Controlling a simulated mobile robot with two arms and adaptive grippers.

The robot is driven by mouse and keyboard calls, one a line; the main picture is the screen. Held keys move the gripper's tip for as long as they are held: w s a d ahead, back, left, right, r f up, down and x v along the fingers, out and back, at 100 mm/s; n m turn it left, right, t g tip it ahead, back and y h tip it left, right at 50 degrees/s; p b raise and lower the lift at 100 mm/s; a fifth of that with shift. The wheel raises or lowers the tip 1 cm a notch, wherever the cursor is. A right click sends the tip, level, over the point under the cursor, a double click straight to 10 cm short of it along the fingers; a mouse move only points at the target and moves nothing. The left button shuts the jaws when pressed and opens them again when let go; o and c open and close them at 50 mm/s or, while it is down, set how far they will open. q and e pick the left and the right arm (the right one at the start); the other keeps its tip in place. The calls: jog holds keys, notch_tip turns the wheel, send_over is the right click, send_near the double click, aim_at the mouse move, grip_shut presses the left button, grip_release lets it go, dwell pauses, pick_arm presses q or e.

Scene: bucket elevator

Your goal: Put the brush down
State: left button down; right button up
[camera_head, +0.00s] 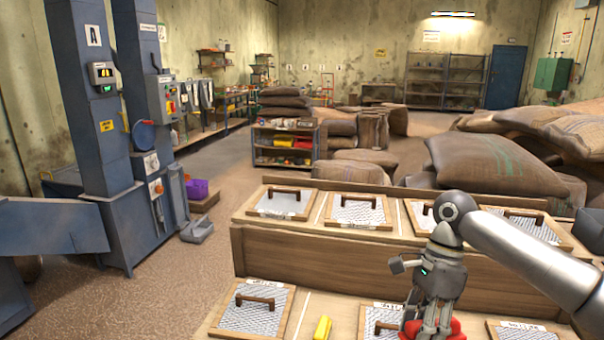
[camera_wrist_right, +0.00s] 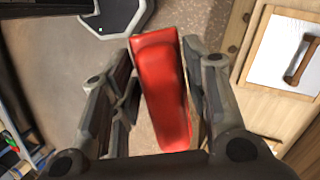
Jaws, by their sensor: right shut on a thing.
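My right gripper (camera_head: 428,326) hangs down at the lower right of the head view, over the front row of screened lids. It is shut on a red object, taken to be the brush (camera_head: 450,328); the fingers cover part of it. In the right wrist view the brush (camera_wrist_right: 162,90) shows as a long red block, slightly tilted, between the fingers of the gripper (camera_wrist_right: 160,70). A thin tan strip shows along its right side; its bristles cannot be made out. My left gripper is not in view.
A wooden bench has a raised back row and a lower front row (camera_head: 252,308) of framed mesh lids with brown handles. A yellow object (camera_head: 322,328) lies between front lids. Sacks (camera_head: 490,165) are piled behind. A blue elevator (camera_head: 100,150) stands left, with open floor between.

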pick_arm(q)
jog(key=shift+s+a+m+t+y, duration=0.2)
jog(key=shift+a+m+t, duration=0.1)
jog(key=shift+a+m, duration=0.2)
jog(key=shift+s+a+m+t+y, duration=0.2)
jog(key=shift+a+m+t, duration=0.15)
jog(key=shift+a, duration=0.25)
pick_arm(e)
jog(key=s+a+f+n+h, duration=0.1)
jog(key=s+f+n+h, duration=0.1)
jog(key=s+n, duration=0.5)
jog(key=s+a+f+n+h, duration=0.1)
jog(key=s+f+n+h, duration=0.2)
jog(key=s+n, duration=0.4)
jog(key=n, duration=0.3)
jog(key=shift+s+a+f+n+t, duration=0.2)
jog(key=shift+a+n+t, duration=0.1)
jog(key=shift+a+t, duration=0.1)
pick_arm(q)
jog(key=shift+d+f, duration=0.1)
